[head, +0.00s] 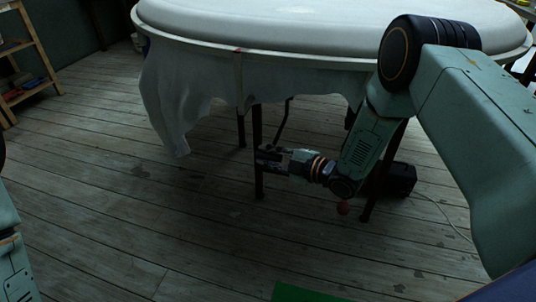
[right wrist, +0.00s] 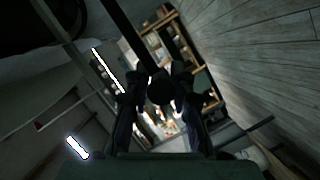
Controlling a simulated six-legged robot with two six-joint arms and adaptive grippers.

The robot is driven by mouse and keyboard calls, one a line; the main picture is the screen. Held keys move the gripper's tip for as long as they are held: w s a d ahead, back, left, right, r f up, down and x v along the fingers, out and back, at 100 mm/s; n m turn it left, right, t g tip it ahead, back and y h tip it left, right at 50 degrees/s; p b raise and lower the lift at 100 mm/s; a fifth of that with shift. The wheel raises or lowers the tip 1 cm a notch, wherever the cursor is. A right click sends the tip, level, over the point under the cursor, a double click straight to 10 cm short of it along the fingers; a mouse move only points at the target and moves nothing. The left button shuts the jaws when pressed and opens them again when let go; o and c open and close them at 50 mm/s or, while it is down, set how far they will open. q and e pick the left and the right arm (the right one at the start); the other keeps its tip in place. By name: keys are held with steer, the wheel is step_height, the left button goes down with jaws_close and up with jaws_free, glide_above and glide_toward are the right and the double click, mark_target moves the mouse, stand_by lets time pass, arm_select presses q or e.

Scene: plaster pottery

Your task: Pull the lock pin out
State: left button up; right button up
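My right gripper (head: 268,158) is low beside a dark leg (head: 257,150) of the round table, under its rim. In the right wrist view my right gripper (right wrist: 160,88) has its two fingers apart, one on each side of a dark round knob (right wrist: 161,91). The knob lies in line with a dark bar; it may be the lock pin, but it is too dark to be sure. Whether the fingers touch it cannot be told. In the head view the knob does not show clearly. My left gripper is outside the view.
A round table (head: 330,18) with a pale top and a hanging cloth (head: 178,100) stands ahead. A black box (head: 400,178) with a cable is on the plank floor behind my right arm. A wooden shelf (head: 30,60) is at the far left.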

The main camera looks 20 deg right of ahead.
steer(key=o, duration=0.4)
steer(key=shift+d+f, duration=0.1)
steer(key=shift+f, duration=0.25)
steer(key=shift+r, duration=0.1)
steer(key=shift+s, duration=0.1)
steer(key=shift+d, duration=0.1)
steer(key=v, duration=1.2)
